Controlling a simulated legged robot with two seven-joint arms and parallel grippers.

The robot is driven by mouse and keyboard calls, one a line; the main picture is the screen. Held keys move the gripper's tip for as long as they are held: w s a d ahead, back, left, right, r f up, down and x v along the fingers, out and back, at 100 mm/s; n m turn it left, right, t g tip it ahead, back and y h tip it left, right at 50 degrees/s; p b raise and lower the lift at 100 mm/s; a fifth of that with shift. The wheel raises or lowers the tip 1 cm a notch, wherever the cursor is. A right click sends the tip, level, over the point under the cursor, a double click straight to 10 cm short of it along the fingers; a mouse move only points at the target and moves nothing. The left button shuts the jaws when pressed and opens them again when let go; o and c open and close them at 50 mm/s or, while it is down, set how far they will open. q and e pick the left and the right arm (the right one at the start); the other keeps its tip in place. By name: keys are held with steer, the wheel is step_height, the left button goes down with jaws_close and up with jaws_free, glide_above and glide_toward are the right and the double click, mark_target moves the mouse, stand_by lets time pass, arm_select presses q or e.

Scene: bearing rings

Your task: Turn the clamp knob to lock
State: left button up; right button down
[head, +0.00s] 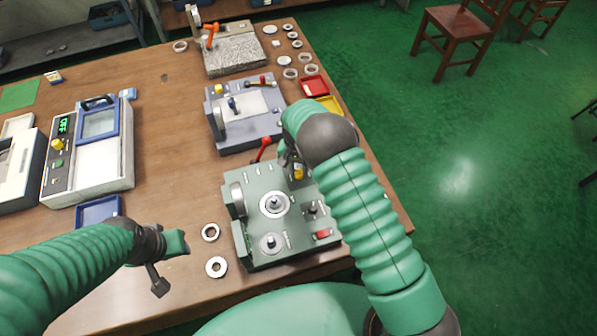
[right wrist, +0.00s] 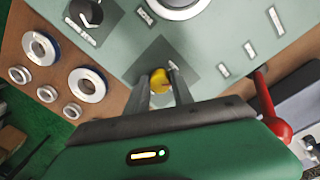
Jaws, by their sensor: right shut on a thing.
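The yellow knob (head: 299,172) sits on the top of the grey-green machine (head: 262,222), near its far edge. My right gripper (head: 290,158) comes down over it from above, and its arm hides part of the machine. In the right wrist view the two fingers are shut on the yellow knob (right wrist: 160,80), one on each side. The knob's markings are too small to read. My left gripper (head: 172,262) hangs over the table's front left part, apart from the machine; its fingers do not show clearly.
A red-handled lever (head: 263,148) stands at the machine's far edge, close to my right gripper. Two loose rings (head: 216,267) lie left of the machine. A second machine (head: 243,118) stands behind. The table middle left is clear.

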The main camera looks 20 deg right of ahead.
steer(key=m, duration=0.4)
steer(key=shift+w+r+m+b, duration=0.1)
steer(key=shift+w+m+b, duration=0.15)
steer(key=shift+m+b, duration=0.1)
steer(key=m, duration=0.4)
steer(key=shift+w+m, duration=0.1)
steer(key=shift+m, duration=0.15)
steer(key=shift+r, duration=0.1)
steer(key=c, duration=1.5)
jaws_free()
steer(key=o, duration=0.4)
step_height(320, 180, up, 16)
steer(key=b, duration=0.2)
steer(key=shift+w+r, duration=0.2)
steer(key=shift+w, duration=0.05)
